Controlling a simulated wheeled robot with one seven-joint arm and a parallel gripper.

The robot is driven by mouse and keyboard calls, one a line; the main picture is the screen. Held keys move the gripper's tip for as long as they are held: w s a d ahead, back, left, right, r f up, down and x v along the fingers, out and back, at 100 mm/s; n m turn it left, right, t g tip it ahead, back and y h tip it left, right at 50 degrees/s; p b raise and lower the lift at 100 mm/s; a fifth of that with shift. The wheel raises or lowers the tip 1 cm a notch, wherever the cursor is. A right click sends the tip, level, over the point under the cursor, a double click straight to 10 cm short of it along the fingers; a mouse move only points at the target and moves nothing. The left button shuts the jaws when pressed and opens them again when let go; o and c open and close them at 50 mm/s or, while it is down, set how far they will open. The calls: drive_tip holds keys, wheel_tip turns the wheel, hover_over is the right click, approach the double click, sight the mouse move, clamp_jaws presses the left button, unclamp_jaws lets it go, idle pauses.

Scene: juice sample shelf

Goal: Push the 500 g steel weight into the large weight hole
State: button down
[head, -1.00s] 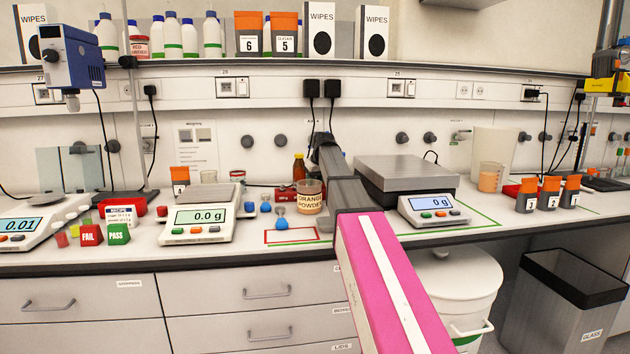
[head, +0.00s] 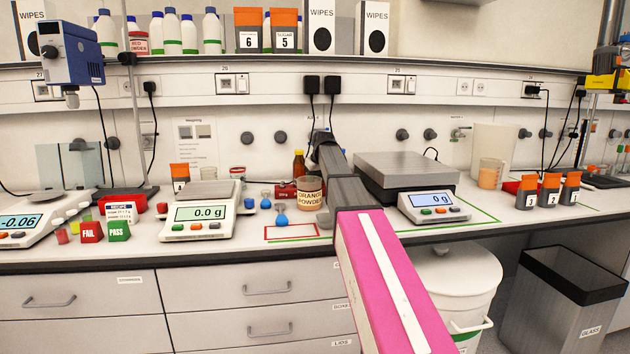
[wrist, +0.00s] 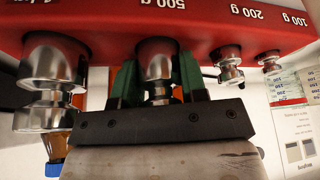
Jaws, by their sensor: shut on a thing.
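The 500 g steel weight (wrist: 158,62) is a shiny stepped cylinder in the wrist view, in line with the upside-down "500 g" label. Its far end meets the red weight block (wrist: 205,22); how deep it sits in its hole cannot be told. My gripper (wrist: 158,80) has its green fingers on both sides of this weight and is shut on it. In the head view, part of the red block (head: 285,190) shows on the bench behind the powder jar; my gripper and the weight are hidden behind my arm.
In the wrist view, a larger weight (wrist: 52,75) stands left, and two smaller ones (wrist: 228,64) (wrist: 268,62) right, by the 200 g and 100 g labels. In the head view, an orange powder jar (head: 310,198), blue-bottomed flasks (head: 281,207) and a large scale (head: 408,172) crowd my arm.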

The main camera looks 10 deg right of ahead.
drive_tip(key=shift+f, duration=0.1)
drive_tip(key=c, duration=0.6)
unclamp_jaws()
drive_tip(key=shift+s, duration=0.1)
